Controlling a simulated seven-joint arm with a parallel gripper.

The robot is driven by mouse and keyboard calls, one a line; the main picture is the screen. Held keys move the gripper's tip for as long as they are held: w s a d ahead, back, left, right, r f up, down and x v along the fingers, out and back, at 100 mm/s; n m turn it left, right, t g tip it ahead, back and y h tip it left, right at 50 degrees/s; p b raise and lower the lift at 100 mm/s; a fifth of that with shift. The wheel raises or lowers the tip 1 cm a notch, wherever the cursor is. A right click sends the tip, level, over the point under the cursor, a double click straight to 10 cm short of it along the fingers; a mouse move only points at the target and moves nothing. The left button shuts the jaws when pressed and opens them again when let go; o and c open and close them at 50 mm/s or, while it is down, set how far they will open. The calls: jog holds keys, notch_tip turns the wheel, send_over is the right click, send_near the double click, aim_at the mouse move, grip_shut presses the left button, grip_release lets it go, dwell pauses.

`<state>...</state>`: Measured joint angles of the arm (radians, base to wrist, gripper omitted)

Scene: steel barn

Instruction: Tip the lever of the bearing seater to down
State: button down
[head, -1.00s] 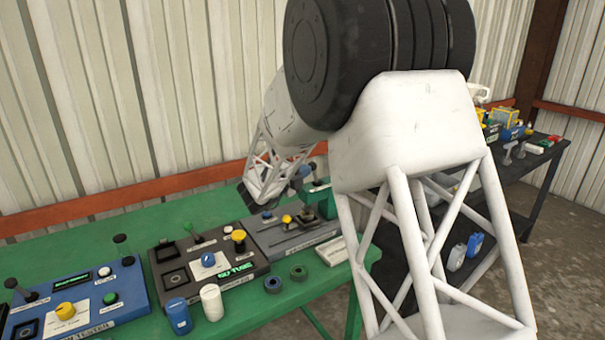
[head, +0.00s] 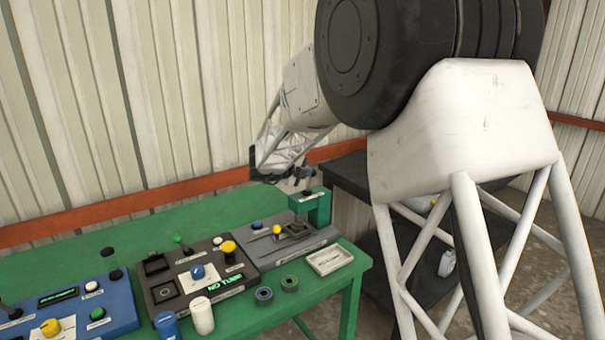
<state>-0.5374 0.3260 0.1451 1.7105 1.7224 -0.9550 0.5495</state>
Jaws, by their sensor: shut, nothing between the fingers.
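The bearing seater seems to be the grey panel (head: 258,252) at the right end of the green table, with a green press frame (head: 318,208) on it. A thin rod with a yellow ball (head: 277,229) lies low over this panel and looks like its lever; its exact setting is too small to read. A blue knob (head: 256,225) is beside it. My gripper (head: 306,183) is small in the picture, just above and behind the press frame, apart from the yellow ball. Its fingers look shut and empty, partly lost against my wrist and the press.
Left of it stand a dark panel (head: 165,307) with a lit display and a blue panel (head: 120,312). A dark shelf (head: 350,178) stands behind. The green table's back strip is clear.

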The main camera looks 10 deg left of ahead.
jog(key=shift+w+d, duration=0.25)
jog(key=shift+d, duration=0.05)
dwell(0.5)
jog(key=shift+r, duration=0.2)
jog(key=shift+r, duration=0.6)
jog(key=shift+s+a+r, duration=0.1)
dwell(0.3)
jog(key=v, duration=1.3)
jog(key=shift+s+r, duration=0.2)
jog(key=shift+r, duration=0.3)
